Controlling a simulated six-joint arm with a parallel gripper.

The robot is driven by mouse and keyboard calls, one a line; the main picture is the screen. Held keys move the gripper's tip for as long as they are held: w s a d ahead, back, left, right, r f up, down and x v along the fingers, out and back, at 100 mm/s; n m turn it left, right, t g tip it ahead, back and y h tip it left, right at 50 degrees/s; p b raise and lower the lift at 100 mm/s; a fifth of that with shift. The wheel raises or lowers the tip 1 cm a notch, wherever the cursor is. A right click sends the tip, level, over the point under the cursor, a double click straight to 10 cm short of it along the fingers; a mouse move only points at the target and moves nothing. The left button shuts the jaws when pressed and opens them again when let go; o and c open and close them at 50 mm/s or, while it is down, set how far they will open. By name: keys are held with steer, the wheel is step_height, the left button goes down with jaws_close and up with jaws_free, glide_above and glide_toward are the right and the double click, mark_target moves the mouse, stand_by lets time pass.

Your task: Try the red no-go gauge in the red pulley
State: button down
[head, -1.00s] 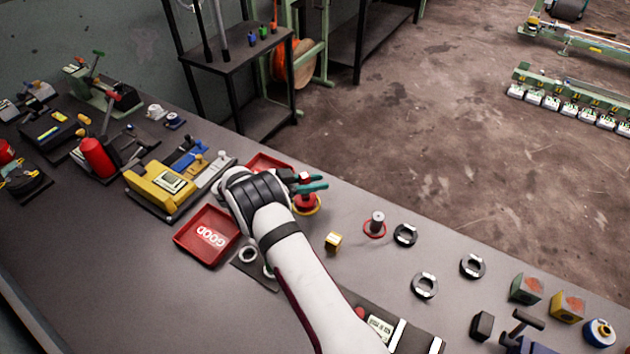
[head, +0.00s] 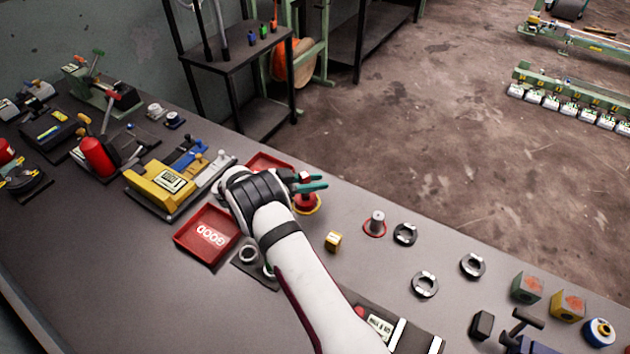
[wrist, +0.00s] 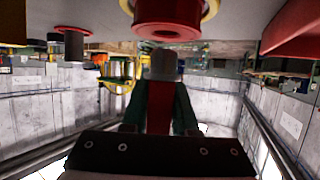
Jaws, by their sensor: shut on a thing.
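The red pulley (head: 304,209) stands on the bench inside a yellow ring (head: 319,207); it also shows in the wrist view (wrist: 150,12), where the bench appears at the top. My gripper (head: 308,186) is directly over it. Its green fingers (wrist: 160,108) are shut on the red no-go gauge (wrist: 159,108), which has a grey tip (wrist: 164,66). The tip points at the pulley's bore, whose dark opening partly shows. Whether the tip touches the pulley or is just above it I cannot tell.
A grey post (head: 377,218) on a red disc and a small yellow block (head: 333,241) stand to the right. A red tray marked GOOD (head: 181,239) lies left of my arm, with another red tray (head: 262,160) behind. Dark rings (head: 405,235) lie farther right.

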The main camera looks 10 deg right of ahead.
steer(key=shift+f, duration=0.8)
stand_by(0.4)
stand_by(0.6)
step_height(320, 180, up, 7)
stand_by(1.0)
